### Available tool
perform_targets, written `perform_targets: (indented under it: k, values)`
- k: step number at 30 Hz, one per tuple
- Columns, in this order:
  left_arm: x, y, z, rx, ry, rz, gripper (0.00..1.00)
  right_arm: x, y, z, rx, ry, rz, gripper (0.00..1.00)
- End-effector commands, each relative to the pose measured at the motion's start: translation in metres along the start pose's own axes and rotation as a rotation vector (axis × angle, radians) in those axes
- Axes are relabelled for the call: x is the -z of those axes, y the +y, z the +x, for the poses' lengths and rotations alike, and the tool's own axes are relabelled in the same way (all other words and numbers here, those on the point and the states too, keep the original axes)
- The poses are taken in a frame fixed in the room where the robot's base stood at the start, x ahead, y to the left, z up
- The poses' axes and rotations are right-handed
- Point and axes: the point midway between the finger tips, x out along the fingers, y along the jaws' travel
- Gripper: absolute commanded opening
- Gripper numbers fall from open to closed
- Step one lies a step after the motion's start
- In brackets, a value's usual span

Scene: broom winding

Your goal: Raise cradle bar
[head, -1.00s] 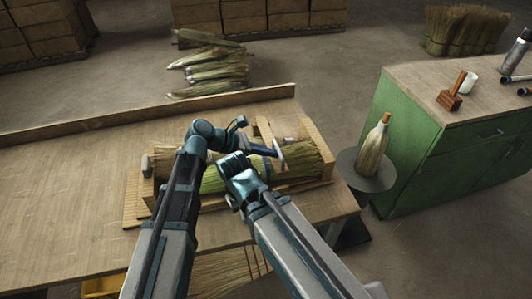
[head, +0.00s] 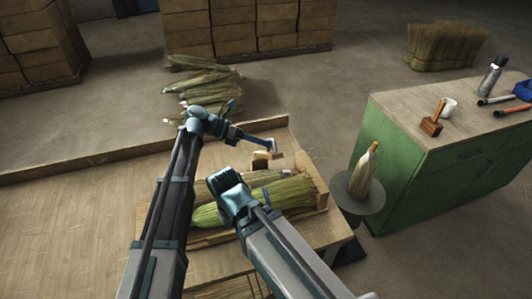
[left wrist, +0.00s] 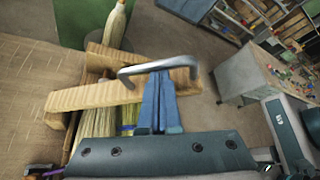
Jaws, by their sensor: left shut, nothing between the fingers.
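The cradle bar (left wrist: 95,97) is a pale wooden bar with a grey metal handle (left wrist: 137,70), crossing above straw bundles in the left wrist view. Part of its wood (head: 265,159) shows in the head view. My left gripper (left wrist: 158,76) is shut, its blue fingertips at the middle of the handle. Nothing is between the fingers; I cannot tell whether they touch the handle. In the head view my left gripper (head: 272,146) is above the far side of the cradle (head: 322,197). My right arm reaches over the bundles and its fingers are hidden.
The straw bundle (head: 285,193) lies in the cradle on the wooden bench (head: 90,230). A broom head (head: 364,172) stands on a round stand right of it. A green cabinet (head: 400,185) stands further right. Loose straw bundles (head: 205,80) lie on the floor behind.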

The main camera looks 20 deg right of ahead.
Motion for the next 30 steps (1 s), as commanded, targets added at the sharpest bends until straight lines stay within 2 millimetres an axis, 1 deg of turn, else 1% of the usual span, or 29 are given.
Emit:
perform_targets:
  k: [1,3,6,12,21,30]
  values:
    - [-0.017,0.006,-0.009,-0.001,-0.002,0.0,0.0,-0.001,0.001,-0.013,0.0,0.0,0.0,0.0]
    - [-0.028,0.013,-0.015,-0.001,-0.002,0.0,0.0,-0.001,0.002,-0.02,0.0,0.0,-0.001,0.0]
    - [-0.042,0.023,-0.023,-0.001,-0.001,0.001,0.0,-0.002,0.003,-0.027,0.0,0.0,-0.001,0.0]
    - [-0.062,0.044,-0.036,-0.002,-0.002,0.002,0.0,-0.002,0.004,-0.037,0.0,0.0,-0.002,0.0]
    - [-0.079,0.066,-0.046,-0.003,0.0,0.002,0.0,-0.003,0.004,-0.043,0.0,0.0,-0.002,0.0]
    - [-0.084,0.072,-0.05,-0.003,0.001,0.003,0.0,-0.003,0.004,-0.044,0.0,0.0,-0.002,0.0]
